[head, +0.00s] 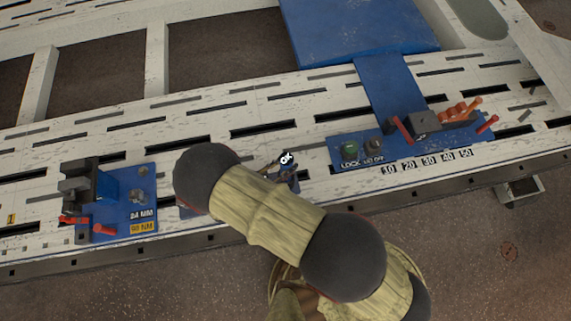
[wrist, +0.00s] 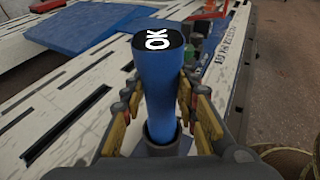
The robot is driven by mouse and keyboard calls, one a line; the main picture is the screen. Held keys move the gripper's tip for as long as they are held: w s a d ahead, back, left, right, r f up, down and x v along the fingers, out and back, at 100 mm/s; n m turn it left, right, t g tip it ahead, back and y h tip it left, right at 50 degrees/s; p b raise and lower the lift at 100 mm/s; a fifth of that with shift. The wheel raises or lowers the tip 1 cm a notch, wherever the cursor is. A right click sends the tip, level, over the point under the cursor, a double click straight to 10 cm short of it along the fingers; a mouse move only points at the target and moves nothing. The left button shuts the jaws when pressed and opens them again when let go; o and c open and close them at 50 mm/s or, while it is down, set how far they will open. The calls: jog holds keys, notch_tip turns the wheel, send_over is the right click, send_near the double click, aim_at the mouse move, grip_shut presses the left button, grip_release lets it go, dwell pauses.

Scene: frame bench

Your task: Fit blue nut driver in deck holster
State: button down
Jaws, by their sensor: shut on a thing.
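The blue nut driver (wrist: 156,85) stands roughly upright in the wrist view, its black cap marked OK facing the camera. My gripper (wrist: 158,108) is shut on its handle, with yellow-padded fingers on both sides. A dark grey ring (wrist: 161,131) surrounds the lower end of the handle; I cannot tell whether it is the deck holster's mouth or how deep the driver sits. In the head view the driver's OK cap (head: 287,158) shows just above my arm, over the white slotted bench. My arm hides most of the gripper and whatever lies below it there.
A blue panel (head: 341,151) with buttons, red and orange levers and numbered labels lies to the right. A large blue plate (head: 355,30) is behind. Slotted white deck (head: 200,125) is bare between.

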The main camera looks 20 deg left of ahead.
aim_at(286, 159)
jog(key=shift+f+b, duration=0.55)
jog(key=shift+f, duration=0.3)
jog(key=c, duration=1.3)
grip_release()
jog(key=shift+f, duration=0.1)
notch_tip(286, 159, up, 10)
jog(key=shift+r, duration=0.1)
